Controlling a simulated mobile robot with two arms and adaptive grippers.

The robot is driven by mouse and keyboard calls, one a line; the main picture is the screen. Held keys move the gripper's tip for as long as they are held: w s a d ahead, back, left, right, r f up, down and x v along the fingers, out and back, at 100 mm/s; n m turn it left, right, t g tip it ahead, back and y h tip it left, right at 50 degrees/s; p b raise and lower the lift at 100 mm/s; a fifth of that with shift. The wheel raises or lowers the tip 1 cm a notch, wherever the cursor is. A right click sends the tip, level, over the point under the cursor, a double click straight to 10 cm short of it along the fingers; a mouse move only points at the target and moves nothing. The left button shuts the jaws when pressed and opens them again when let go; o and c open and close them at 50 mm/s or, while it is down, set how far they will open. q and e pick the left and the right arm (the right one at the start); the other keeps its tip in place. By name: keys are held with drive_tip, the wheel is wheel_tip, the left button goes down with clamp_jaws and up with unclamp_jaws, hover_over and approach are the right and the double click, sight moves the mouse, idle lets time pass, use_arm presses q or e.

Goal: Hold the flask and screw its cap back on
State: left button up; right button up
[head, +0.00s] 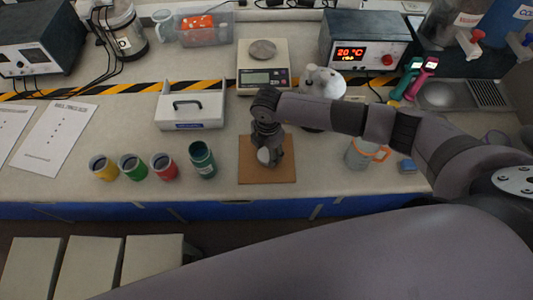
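My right gripper (268,156) points down over a brown board (268,181) near the bench's front edge. A small pale rounded object (264,155) shows at its fingers. The gripper hides much of it, so I cannot tell whether it is a cap or part of a flask, or whether the fingers are shut on it. A teal vessel (204,163) with a pale label and a dark open top stands upright left of the board; it may be the flask. I cannot make out a separate cap. My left gripper is not in view.
Yellow (103,169), green (132,168) and red (164,167) cups stand left of the teal vessel. A clear jug (358,155) with an orange handle stands to the right. A grey caddy (192,107) and a scale (263,75) are behind.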

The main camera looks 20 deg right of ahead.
sight(267, 154)
drive_tip(key=shift+c, duration=1.3)
use_arm(q)
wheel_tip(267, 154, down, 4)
drive_tip(key=b, duration=0.4)
use_arm(e)
wheel_tip(267, 154, up, 20)
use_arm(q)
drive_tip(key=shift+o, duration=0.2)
